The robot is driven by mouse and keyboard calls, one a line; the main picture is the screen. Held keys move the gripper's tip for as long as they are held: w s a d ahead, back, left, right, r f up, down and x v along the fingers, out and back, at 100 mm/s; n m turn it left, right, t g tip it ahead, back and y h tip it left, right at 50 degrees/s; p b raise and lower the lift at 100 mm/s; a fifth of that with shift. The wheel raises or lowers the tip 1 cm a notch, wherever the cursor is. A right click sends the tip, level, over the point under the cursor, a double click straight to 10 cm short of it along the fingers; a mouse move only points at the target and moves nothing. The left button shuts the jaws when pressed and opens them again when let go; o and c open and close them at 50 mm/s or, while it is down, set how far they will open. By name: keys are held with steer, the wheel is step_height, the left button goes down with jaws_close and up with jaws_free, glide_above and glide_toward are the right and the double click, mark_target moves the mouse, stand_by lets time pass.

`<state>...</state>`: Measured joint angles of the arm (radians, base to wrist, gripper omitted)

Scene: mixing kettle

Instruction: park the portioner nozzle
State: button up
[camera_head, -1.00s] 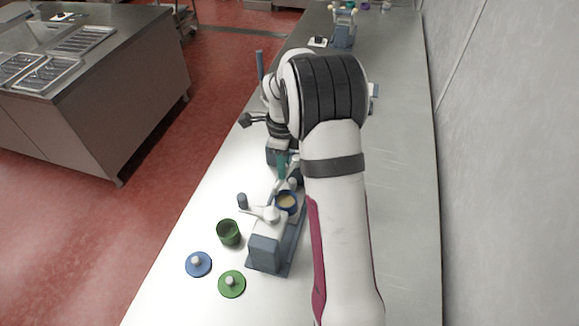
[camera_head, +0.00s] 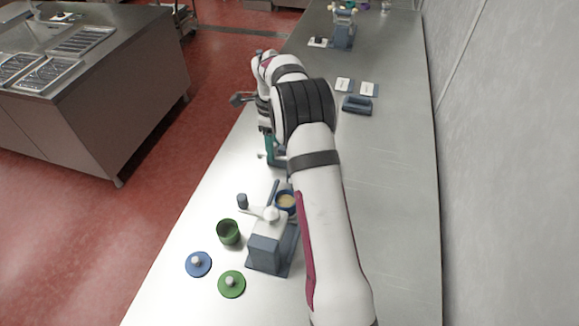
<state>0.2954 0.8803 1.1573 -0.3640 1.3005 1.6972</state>
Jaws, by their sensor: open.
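My arm reaches over the counter to a small station with a teal upright part (camera_head: 270,147) on a blue-grey stand (camera_head: 277,161). This may be the portioner, but the nozzle cannot be told apart there. My gripper (camera_head: 266,126) is at the upper end of the teal part, partly hidden by my wrist. Its jaws are open; whether they touch the teal part cannot be told. Nearer stands a blue-grey and white mixing machine (camera_head: 264,250) with a dark-knobbed white arm. A blue bowl (camera_head: 286,201) with beige contents is beside it, partly hidden by my arm.
A green cup (camera_head: 228,232), a blue lid (camera_head: 198,264) and a green lid (camera_head: 231,284) lie at the front left. Two white cards (camera_head: 343,85) and a blue-grey tray (camera_head: 357,105) are to the right. Another device (camera_head: 343,33) stands far back.

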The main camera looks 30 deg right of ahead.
step_height(320, 180, up, 14)
stand_by(0.9)
